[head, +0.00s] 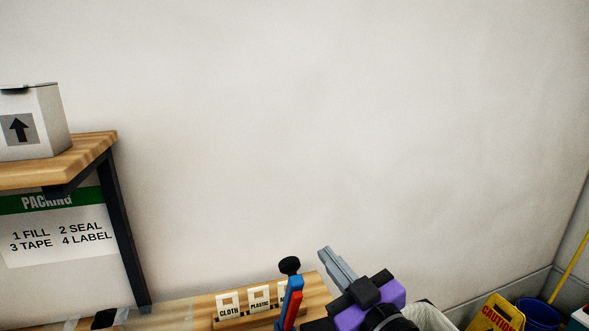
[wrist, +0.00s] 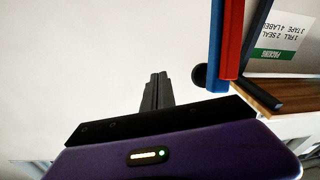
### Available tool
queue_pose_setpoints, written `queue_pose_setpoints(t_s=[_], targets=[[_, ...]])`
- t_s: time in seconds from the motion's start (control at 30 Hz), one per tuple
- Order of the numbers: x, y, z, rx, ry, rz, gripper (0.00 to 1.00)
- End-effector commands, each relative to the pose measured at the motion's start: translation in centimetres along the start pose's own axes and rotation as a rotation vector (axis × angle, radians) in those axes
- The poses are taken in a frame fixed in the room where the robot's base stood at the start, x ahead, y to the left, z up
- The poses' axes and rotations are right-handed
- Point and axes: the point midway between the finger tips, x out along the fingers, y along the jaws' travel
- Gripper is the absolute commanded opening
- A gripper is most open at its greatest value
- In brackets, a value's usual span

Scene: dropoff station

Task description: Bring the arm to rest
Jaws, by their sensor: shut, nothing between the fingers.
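My gripper (head: 337,264) shows at the bottom centre right of the head view, with a purple and black body and grey fingers. The fingers are together and empty, pointing up and to the left, in front of the white wall. In the wrist view my gripper (wrist: 157,80) also shows with its fingers close together and nothing between them. The rest of my arm is mostly out of view below.
A wooden bench (head: 180,312) carries label cards (head: 228,305) reading CLOTH and PLASTIC. A blue and red upright tool (head: 291,300) stands left of my gripper. A shelf (head: 60,165) holds a white box (head: 45,120). A yellow caution sign (head: 497,315) and blue bucket (head: 538,313) stand right.

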Motion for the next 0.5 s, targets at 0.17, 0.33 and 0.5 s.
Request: queue_pose_setpoints(t_s=[0.17, 0.33, 0.5], targets=[[-3.9, 0.6, 1.0, 0.183, 0.068, 0.147, 0.0], [-8.5, 1.1, 2.5, 0.309, 0.109, 0.275, 0.0], [-13.6, 0.9, 4.5, 0.395, 0.123, 0.384, 0.0]])
